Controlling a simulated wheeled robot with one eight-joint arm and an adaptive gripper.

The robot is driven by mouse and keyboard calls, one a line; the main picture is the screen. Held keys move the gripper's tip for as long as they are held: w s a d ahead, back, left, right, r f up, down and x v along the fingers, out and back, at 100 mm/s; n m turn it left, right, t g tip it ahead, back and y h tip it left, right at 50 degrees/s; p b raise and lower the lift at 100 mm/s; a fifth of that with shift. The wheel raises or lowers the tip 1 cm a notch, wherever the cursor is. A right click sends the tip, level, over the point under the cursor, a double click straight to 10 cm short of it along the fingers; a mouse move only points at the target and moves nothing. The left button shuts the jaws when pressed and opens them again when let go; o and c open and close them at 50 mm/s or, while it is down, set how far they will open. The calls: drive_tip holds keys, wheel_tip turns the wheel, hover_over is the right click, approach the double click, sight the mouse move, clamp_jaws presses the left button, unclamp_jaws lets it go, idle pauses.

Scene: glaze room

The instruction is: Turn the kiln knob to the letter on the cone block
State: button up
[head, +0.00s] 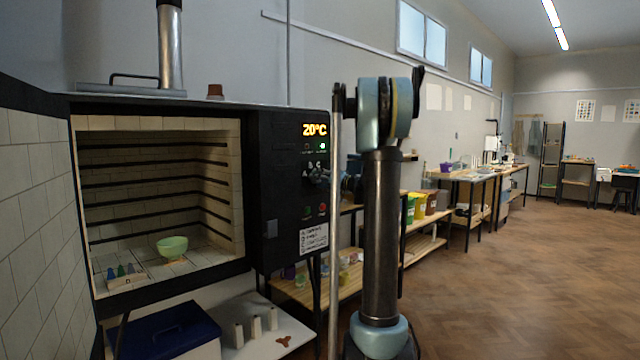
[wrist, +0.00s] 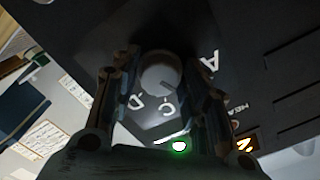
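The kiln knob (wrist: 160,72) is a round grey dial on the dark control panel (head: 285,225). Letters A, C and D show around it in the wrist view; the right finger may hide another. A dark mark on the knob seems to point lower right, between C and that finger. My gripper (wrist: 161,75) has one finger on each side of the knob, apparently open; contact is not clear. In the head view my gripper (head: 330,178) is at the panel and partly covers the dial. The cone block (head: 127,281), with several small coloured cones and the letter D, sits on the kiln floor at front left.
The kiln chamber (head: 215,165) is open and holds a green bowl (head: 172,247). The display (head: 315,129) reads 20°C, with a green lamp (wrist: 180,146) near it. A blue-lidded box (head: 165,330) and white shelf (head: 265,340) stand below. Open floor lies to the right.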

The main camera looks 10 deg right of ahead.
drive_tip(key=shift+d+m, duration=0.1)
drive_tip(key=shift+m, duration=0.2)
drive_tip(key=m, duration=1.7)
drive_tip(key=shift+f, duration=0.1)
drive_tip(key=shift+m, duration=0.3)
idle(0.5)
drive_tip(key=o, duration=0.9)
drive_tip(key=shift+w, duration=0.1)
